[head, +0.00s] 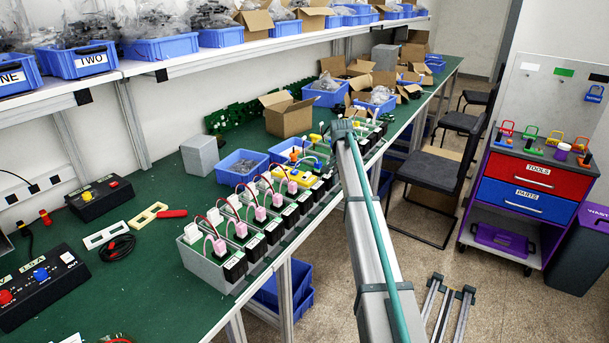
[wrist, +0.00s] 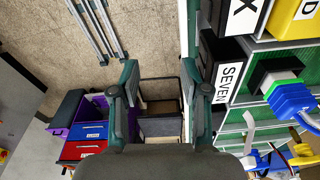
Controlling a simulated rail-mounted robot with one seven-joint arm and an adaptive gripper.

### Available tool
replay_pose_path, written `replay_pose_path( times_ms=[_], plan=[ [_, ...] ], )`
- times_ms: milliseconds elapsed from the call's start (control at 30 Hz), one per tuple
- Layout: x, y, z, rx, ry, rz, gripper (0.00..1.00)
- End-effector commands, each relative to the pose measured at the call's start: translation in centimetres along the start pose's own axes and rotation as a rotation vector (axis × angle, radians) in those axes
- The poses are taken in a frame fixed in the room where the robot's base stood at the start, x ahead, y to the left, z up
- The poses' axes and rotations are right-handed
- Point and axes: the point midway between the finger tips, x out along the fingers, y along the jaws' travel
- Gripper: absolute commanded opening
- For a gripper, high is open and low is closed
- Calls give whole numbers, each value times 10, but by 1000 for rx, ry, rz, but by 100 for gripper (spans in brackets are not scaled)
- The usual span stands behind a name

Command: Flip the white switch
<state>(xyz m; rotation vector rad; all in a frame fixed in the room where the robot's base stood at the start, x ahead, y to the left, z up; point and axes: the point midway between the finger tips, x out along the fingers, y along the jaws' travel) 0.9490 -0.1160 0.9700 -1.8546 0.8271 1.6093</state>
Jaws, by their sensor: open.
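Several small white parts (head: 192,233) stand in the grey rack (head: 215,281) along the bench's front edge, with pink blocks and black labelled blocks. I cannot tell which of them, if any, is the white switch. My gripper (head: 344,128) is at the far end of my arm, by the far part of the rack; its fingers are hard to make out there. In the wrist view my gripper (wrist: 165,85) is open and empty, with floor and dark chair parts between its fingers. The black block marked SEVEN (wrist: 228,75) is just right of the right finger, and a blue part (wrist: 291,101) is farther right.
A yellow block (wrist: 296,20) shows at the wrist view's upper right. Cardboard boxes (head: 287,117) and blue bins (head: 242,168) stand behind the rack. Black control boxes (head: 100,197) lie at left. A chair (head: 434,178) and tool cabinet (head: 528,185) stand right, across open floor.

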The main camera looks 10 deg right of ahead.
Motion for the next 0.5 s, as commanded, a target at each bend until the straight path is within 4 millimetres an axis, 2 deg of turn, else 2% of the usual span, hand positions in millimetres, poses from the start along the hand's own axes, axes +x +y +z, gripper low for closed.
replay_pose_path(
  times_ms=[33,67,100,200,300,400,500],
  plan=[
    [-24,-8,-16,19,16,-11,46],
    [-36,-10,-23,31,23,-16,46],
    [-60,-29,-3,1,-9,-15,46],
    [-102,-57,23,-41,-61,-11,46],
    [-136,-76,45,-76,-101,-6,46],
    [-154,-85,59,-97,-128,-2,46],
    [-159,-89,66,-106,-138,0,46]
  ],
)
